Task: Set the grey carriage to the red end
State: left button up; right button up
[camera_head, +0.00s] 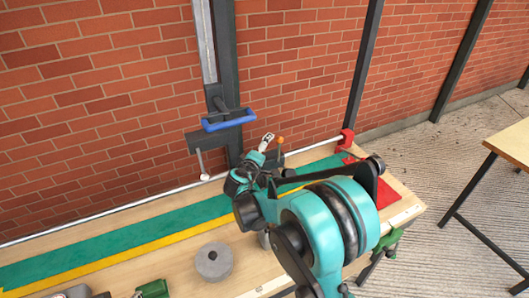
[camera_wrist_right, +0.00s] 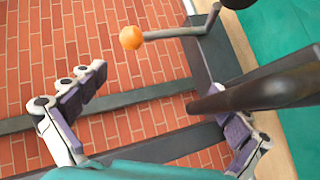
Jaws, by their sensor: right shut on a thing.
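A dark grey fitting with an orange-tipped lever (camera_head: 280,141), probably the grey carriage, sits at the bench's back edge, left of the red end block (camera_head: 347,138). Its body is mostly hidden behind my right arm. My right gripper (camera_head: 266,143) is beside this lever. In the wrist view the orange knob (camera_wrist_right: 131,38) is beyond the fingers, untouched. My right gripper (camera_wrist_right: 160,118) is shut on a dark bar (camera_wrist_right: 255,92), which lies against the right-hand finger; the other finger's contact is unclear. I cannot tell whether the bar belongs to the carriage. My left gripper is not in view.
A blue handle (camera_head: 228,121) on a wall-mounted post stands close left of my gripper. A grey ring weight (camera_head: 213,262) stands on the bench (camera_head: 250,265). Green and yellow strips run along the bench to a red patch (camera_head: 398,190). Another table (camera_head: 515,145) is right.

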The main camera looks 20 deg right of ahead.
jog(key=shift+s+a+r, duration=0.55)
jog(key=shift+a+r, duration=0.1)
jog(key=shift+r, duration=0.2)
jog(key=shift+v, duration=1)
jog(key=shift+c, duration=0.4)
jog(key=s, duration=0.1)
jog(key=s+a+r, duration=0.1)
jog(key=s, duration=0.1)
jog(key=shift+r, duration=0.1)
jog(key=c, duration=1.1)
jog(key=shift+s+a, duration=0.2)
jog(key=shift+c, duration=0.2)
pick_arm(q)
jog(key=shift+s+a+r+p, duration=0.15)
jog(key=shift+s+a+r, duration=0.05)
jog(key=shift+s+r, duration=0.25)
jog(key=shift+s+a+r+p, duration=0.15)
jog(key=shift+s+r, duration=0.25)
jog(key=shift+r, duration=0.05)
pick_arm(e)
jog(key=shift+s+a, duration=1.2)
jog(key=shift+a, duration=0.2)
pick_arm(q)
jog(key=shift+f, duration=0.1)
